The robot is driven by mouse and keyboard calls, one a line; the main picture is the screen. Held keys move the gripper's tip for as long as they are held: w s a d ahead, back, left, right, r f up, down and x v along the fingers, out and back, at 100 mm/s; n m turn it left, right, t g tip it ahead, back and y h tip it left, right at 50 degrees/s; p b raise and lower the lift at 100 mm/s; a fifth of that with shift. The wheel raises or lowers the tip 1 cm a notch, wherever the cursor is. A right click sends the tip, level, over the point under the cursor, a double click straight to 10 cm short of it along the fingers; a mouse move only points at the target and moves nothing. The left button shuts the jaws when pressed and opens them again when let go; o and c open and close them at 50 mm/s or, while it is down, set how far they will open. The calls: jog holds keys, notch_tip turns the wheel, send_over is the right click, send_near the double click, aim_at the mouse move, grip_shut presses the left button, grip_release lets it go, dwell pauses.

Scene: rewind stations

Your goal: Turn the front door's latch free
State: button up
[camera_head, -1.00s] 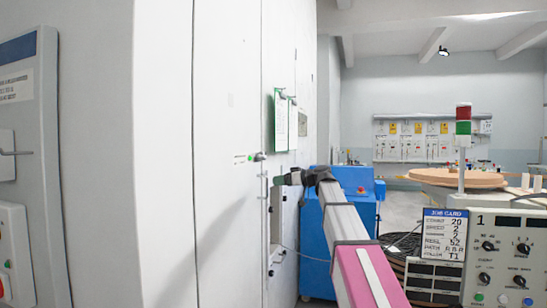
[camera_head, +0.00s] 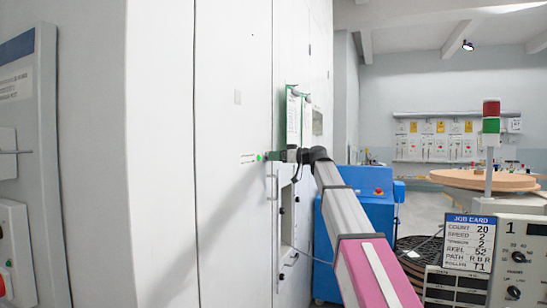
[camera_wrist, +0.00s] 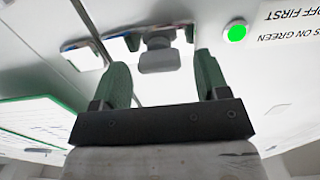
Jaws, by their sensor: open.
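The front door is the tall white cabinet panel (camera_head: 228,110) at left of centre in the head view. Its latch is a small grey knob (camera_wrist: 158,57), seen in the wrist view between my fingers; I cannot tell whether they touch it. In the head view my gripper hides the latch. My gripper (camera_head: 280,156) is at the door face, and its two green fingers (camera_wrist: 160,70) are open, one on each side of the knob. A green light (camera_wrist: 236,33) glows beside the latch, and it also shows in the head view (camera_head: 260,157).
A green-backed clipboard (camera_head: 293,117) hangs just above my gripper, close to the arm. A vertical bar handle (camera_head: 273,205) is below. A blue cabinet (camera_head: 376,222) stands behind my arm. A control box with a job card (camera_head: 468,243) fills the lower right.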

jog(key=shift+x, duration=0.95)
jog(key=c, duration=0.9)
